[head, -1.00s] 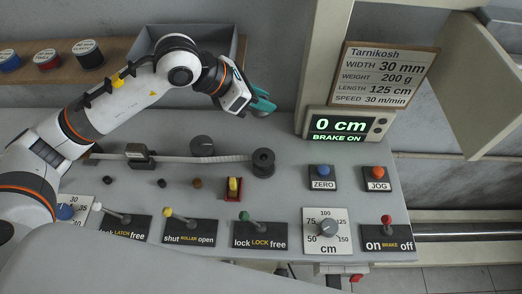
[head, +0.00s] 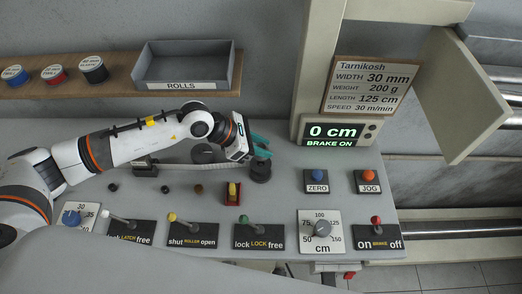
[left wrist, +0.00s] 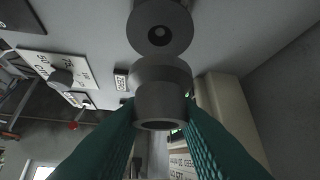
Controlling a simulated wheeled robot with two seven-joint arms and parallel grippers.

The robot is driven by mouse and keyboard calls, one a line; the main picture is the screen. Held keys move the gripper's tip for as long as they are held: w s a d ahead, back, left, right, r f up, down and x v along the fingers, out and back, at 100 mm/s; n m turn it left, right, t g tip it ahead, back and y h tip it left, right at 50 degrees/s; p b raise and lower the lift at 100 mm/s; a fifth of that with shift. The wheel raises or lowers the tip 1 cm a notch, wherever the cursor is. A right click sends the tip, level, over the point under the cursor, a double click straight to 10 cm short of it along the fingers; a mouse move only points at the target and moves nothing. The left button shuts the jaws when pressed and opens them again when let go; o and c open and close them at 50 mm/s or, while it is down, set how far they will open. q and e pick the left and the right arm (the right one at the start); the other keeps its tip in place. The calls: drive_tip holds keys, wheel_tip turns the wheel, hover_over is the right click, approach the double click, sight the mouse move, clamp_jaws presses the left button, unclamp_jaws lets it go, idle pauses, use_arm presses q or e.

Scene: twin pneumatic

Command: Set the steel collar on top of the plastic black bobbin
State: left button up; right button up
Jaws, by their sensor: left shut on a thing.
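My left gripper (head: 260,148) has teal fingers and is low over the right end of the console's back part. In the left wrist view its fingers (left wrist: 160,125) are shut on the steel collar (left wrist: 160,100), a dark grey ring-shaped piece. The black bobbin (head: 260,173) stands upright on the console, just below the gripper in the head view. In the left wrist view its round top with a centre hole (left wrist: 159,32) shows just beyond the collar. The collar looks apart from it, but the exact gap is hard to tell. My right gripper is not in view.
Levers and a yellow switch (head: 233,192) line the front. The display (head: 337,131) stands at right. A shelf holds an empty ROLLS tray (head: 186,84) and a black roll (head: 94,71).

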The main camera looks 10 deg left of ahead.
sight(261, 164)
use_arm(q)
wheel_tip(261, 164, down, 3)
drive_tip(key=shift+f+p, duration=0.15)
drive_tip(key=shift+p, duration=0.3)
drive_tip(key=shift+f, duration=0.25)
drive_tip(key=shift+f+b, duration=0.35)
drive_tip(key=shift+b, duration=0.05)
drive_tip(key=o, duration=1)
drive_tip(key=shift+r, duration=0.1)
drive_tip(key=shift+o, duration=0.2)
